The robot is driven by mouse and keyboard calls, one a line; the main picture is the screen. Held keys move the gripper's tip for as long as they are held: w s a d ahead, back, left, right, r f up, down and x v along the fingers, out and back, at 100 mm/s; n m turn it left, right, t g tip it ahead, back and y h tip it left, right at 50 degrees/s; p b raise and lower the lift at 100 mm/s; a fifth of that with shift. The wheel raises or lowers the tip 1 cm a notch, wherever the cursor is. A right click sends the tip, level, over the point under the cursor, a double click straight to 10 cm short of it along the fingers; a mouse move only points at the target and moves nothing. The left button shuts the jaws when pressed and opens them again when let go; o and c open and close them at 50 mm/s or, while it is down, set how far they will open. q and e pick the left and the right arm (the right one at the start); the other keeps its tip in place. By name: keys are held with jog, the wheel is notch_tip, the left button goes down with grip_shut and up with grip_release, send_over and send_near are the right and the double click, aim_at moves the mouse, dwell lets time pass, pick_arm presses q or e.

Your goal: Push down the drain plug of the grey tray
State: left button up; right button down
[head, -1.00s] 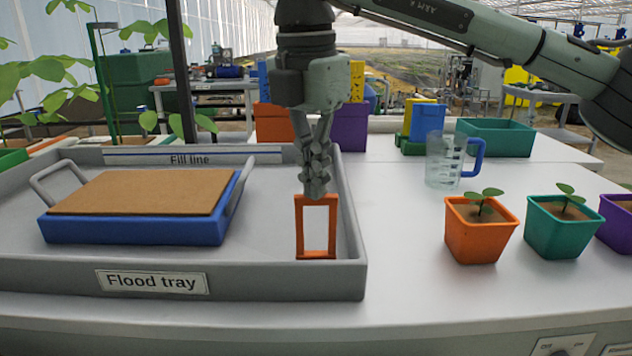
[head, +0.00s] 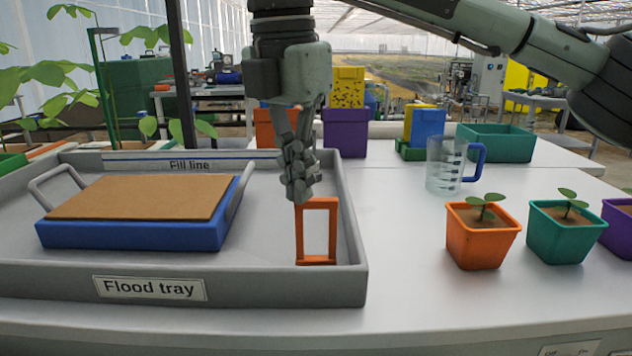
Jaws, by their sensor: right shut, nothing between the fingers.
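The grey flood tray (head: 60,279) lies on the bench at the left, with a "Flood tray" label on its front wall. An upright orange frame-shaped handle (head: 333,232) stands in its right part; it appears to be the drain plug. My right gripper (head: 300,195) is shut and empty, pointing down, with its fingertips at the top left corner of the orange frame. I cannot tell whether they touch it. The drain opening itself cannot be made out. My left gripper is not in view.
A blue tray (head: 130,236) with handles and a brown slab (head: 140,196) sits in the grey tray's left part. A clear jug (head: 445,165), an orange pot (head: 480,240) and a teal pot (head: 555,235) with seedlings stand to the right. The bench between is clear.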

notch_tip(320, 180, up, 10)
jog(key=shift+s+a, duration=0.4)
jog(key=shift+s, duration=0.05)
